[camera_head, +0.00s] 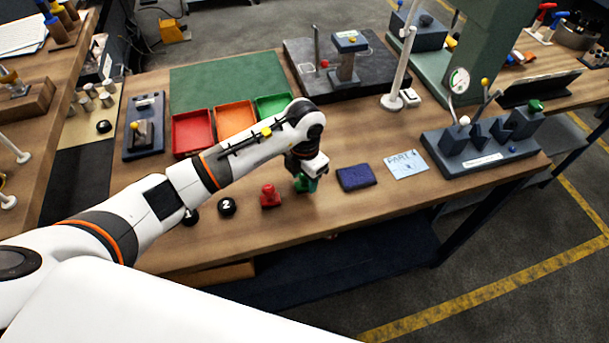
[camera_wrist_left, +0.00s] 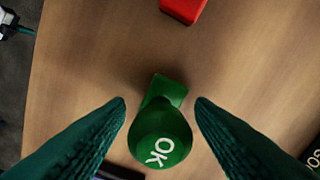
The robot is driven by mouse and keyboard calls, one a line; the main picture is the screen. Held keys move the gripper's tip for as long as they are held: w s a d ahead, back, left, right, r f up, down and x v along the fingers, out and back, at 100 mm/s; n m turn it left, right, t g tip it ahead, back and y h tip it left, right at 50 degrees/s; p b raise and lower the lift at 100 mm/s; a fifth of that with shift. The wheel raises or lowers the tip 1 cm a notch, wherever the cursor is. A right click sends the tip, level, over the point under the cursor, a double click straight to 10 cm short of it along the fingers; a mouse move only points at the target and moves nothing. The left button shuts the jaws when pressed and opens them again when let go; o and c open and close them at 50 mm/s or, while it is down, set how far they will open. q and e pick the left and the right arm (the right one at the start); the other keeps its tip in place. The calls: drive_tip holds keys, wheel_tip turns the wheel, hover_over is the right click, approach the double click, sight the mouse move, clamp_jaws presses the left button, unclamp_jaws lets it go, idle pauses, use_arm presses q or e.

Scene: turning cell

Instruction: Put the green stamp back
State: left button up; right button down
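The green stamp (camera_head: 306,184) stands on the wooden table, mostly under my left gripper (camera_head: 303,172). In the left wrist view the stamp (camera_wrist_left: 160,138) shows a round knob marked "OK" and a block-shaped base. My left gripper's dark green fingers (camera_wrist_left: 161,104) are spread on either side of the knob, with a narrow gap each side. The gripper is open and low over the stamp. A red stamp (camera_head: 269,195) stands to its left; a red part also shows at the top of the wrist view (camera_wrist_left: 183,9). My right gripper is not in view.
A dark blue pad (camera_head: 356,177) and a "PART" card (camera_head: 407,165) lie to the right. Red (camera_head: 193,132), orange (camera_head: 235,117) and green (camera_head: 274,105) bins sit behind the arm. The table's front edge is close.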

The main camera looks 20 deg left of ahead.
use_arm(q)
drive_tip(key=shift+r, duration=0.45)
wheel_tip(320, 180, up, 10)
drive_tip(key=b, duration=0.3)
drive_tip(key=shift+r+b, duration=0.25)
drive_tip(key=shift+b, duration=0.15)
drive_tip(key=shift+r, duration=0.5)
